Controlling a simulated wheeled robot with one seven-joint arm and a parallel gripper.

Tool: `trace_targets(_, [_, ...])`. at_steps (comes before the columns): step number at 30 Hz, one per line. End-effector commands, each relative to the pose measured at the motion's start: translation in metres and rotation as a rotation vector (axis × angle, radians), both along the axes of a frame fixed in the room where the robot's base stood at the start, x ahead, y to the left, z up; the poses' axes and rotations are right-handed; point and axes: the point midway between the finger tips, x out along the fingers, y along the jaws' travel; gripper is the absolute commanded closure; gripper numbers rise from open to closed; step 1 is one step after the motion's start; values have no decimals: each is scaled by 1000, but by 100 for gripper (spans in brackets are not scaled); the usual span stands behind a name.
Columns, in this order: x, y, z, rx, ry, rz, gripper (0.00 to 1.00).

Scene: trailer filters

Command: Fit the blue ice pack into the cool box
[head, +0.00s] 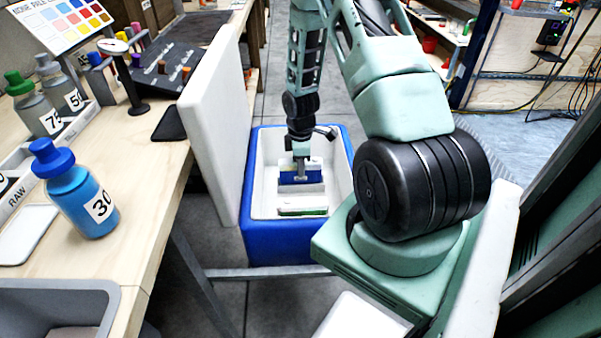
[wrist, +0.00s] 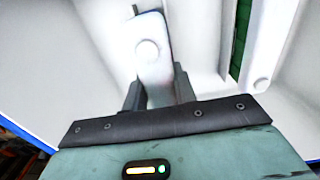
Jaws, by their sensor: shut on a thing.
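The cool box (head: 246,208) is blue outside and white inside, and it stands on the floor with its white lid (head: 218,120) swung up on the left. My gripper (head: 300,172) reaches down into the box and is shut on the blue ice pack (head: 289,178), whose blue face shows below the fingers. In the wrist view, a pale end with a round cap (wrist: 149,52) sits between my gripper's fingers (wrist: 158,92). The pack's lower part is hidden, so I cannot tell whether it touches the box floor.
A green pack (head: 303,211) lies in the near part of the box; its green face also shows in the wrist view (wrist: 241,40). The workbench (head: 165,190) with a blue-capped bottle (head: 85,190) stands left of the box. The box walls are close around my gripper.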

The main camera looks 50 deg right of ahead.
Motion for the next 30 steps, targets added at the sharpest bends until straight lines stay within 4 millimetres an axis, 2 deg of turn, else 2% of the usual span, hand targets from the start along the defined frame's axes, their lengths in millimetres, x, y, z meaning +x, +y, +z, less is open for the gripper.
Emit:
trace_targets(1, [0, 1, -10, 1, 2, 1, 100])
trace_targets(5, [-1, 1, -26, 2, 3, 2, 100])
trace_targets(17, [0, 0, -31, 0, 0, 1, 100])
trace_targets(18, [0, 0, -31, 1, 1, 0, 67])
trace_targets(20, [0, 0, -31, 1, 1, 0, 51])
trace_targets(30, [0, 0, -27, 0, 0, 0, 51])
